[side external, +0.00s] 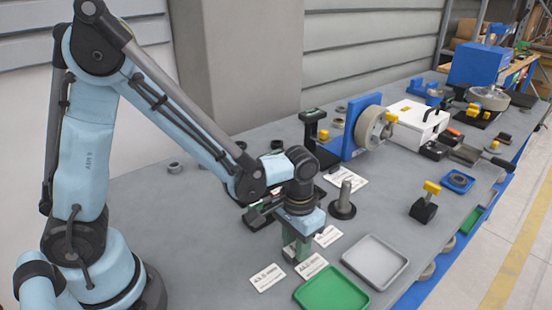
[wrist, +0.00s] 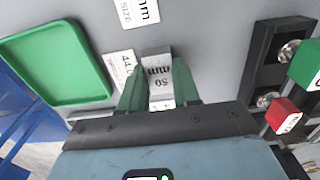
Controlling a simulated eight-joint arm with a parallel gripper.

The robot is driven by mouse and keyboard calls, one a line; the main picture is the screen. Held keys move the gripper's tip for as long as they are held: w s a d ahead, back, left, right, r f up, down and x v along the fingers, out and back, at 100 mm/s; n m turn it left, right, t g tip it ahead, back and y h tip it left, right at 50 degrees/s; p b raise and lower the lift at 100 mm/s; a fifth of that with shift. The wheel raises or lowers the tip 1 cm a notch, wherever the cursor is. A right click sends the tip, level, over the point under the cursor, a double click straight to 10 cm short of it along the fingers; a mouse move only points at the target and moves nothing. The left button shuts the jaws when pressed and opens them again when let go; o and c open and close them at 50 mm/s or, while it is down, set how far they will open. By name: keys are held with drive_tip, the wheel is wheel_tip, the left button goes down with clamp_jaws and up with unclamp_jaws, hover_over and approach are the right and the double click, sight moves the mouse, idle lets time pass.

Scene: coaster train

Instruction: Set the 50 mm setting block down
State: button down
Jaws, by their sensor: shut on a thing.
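My gripper (side external: 292,256) is low over the grey bench, its green fingers pointing down. In the wrist view my gripper (wrist: 159,88) is shut on the 50 mm setting block (wrist: 158,76), a pale block marked "50 mm" between the fingers. In the side view the fingers mostly hide the block, and I cannot tell whether it touches the bench. A printed card starting "44" (wrist: 122,66) lies beside the fingers. Another card with "mm SIZE" (wrist: 138,12) lies farther off.
A green tray (side external: 332,290) and a grey tray (side external: 376,262) lie to the right. A black rack (wrist: 266,62) with red (wrist: 283,115) and green (wrist: 305,65) blocks is close by. A metal post on a round black base (side external: 343,205) stands behind. Bare bench lies left of the cards.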

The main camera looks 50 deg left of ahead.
drive_tip(key=c, duration=0.8)
unclamp_jaws()
wheel_tip(320, 180, up, 12)
drive_tip(key=s+a+r+t, duration=0.1)
drive_tip(key=s+a+t, duration=0.3)
drive_tip(key=a+t, duration=0.3)
drive_tip(key=shift+a+r, duration=0.2)
drive_tip(key=shift+a, duration=0.95)
